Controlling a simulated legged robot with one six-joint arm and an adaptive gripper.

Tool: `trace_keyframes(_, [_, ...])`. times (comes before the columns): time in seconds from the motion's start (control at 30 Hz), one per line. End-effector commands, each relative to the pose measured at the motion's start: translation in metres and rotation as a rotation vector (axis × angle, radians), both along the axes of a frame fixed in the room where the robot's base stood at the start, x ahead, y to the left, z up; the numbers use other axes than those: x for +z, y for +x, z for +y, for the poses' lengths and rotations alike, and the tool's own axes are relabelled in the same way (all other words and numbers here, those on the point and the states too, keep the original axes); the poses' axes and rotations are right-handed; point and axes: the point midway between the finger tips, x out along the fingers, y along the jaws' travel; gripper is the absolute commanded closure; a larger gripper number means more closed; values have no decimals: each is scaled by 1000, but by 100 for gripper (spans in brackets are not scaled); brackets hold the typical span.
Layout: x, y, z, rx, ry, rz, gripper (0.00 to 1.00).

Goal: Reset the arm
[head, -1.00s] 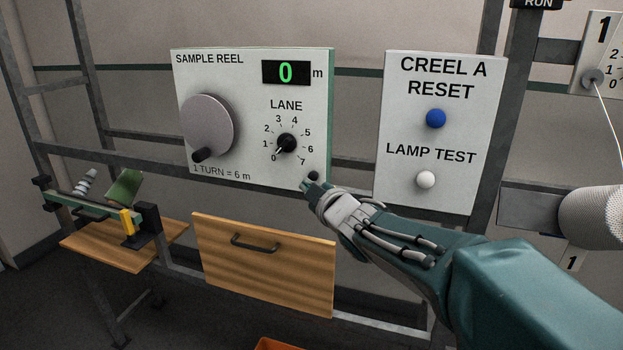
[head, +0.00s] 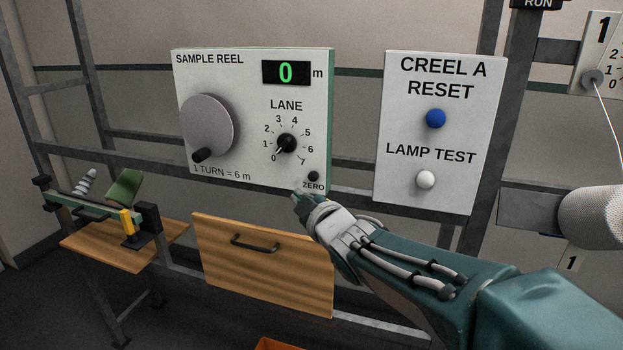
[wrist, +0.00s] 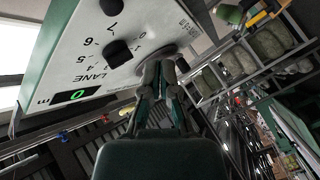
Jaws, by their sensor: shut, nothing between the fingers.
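My gripper (head: 300,200) is shut and empty. In the head view it is just below the lower right corner of the sample reel panel (head: 222,70), near the black ZERO button (head: 313,176), which shows uncovered. My gripper also shows in the wrist view (wrist: 160,66), its fingers together in front of the panel (wrist: 82,62). The panel has a large grey reel dial (head: 208,122), a black lane knob (head: 286,143) pointing near 0, and a green display (head: 286,73) reading 0 m.
A white panel with a blue creel reset button (head: 436,118) and a white lamp test button (head: 426,180) stands right of the reel panel. A wooden drawer (head: 263,275) is below. A small wooden shelf (head: 110,258) with a clamp is at left. Metal frame bars run behind.

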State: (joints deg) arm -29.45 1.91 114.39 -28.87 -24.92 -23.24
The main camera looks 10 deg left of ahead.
Motion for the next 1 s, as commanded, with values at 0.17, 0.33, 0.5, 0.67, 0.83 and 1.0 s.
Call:
trace_keyframes(0.17, [0,0,-2,-4,0,3,100])
trace_keyframes(0.33, [-1,-1,-54,-143,10,110,100])
trace_keyframes(0.5, [-18,-27,-155,-421,59,361,100])
trace_keyframes(0.67, [-46,-80,-233,-665,137,613,100])
trace_keyframes(0.83, [-82,-155,-289,-896,249,882,100])
trace_keyframes(1.0, [-113,-223,-313,-1054,348,1105,100])
